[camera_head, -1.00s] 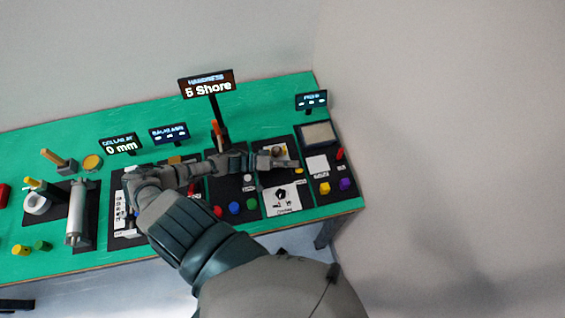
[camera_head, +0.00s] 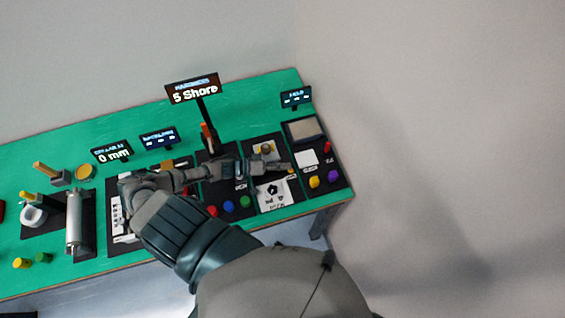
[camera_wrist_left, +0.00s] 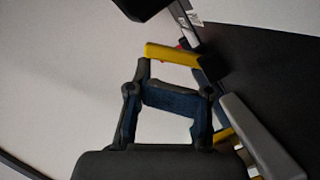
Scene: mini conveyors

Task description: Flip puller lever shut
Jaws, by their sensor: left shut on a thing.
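My left gripper (camera_head: 270,168) reaches over the black station panel with a white card (camera_head: 272,194), right of the middle of the table. In the left wrist view its two fingers (camera_wrist_left: 176,80) stand apart, with a yellow lever bar (camera_wrist_left: 172,53) lying across their tips. The bar runs into a dark block at its right end. The gripper is shut on this lever; the exact contact is partly hidden. A grey plate-like part (camera_wrist_left: 262,140) lies beside the right finger. In the head view the lever is small and mostly covered by the gripper. My right gripper is not in view.
A sign post reading "5 Shore" (camera_head: 193,90) stands behind my arm. Red, blue and green knobs (camera_head: 229,206) sit on the panel to the left. Yellow and purple pieces (camera_head: 314,181) and a grey pad (camera_head: 304,130) are to the right, near the table's right edge.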

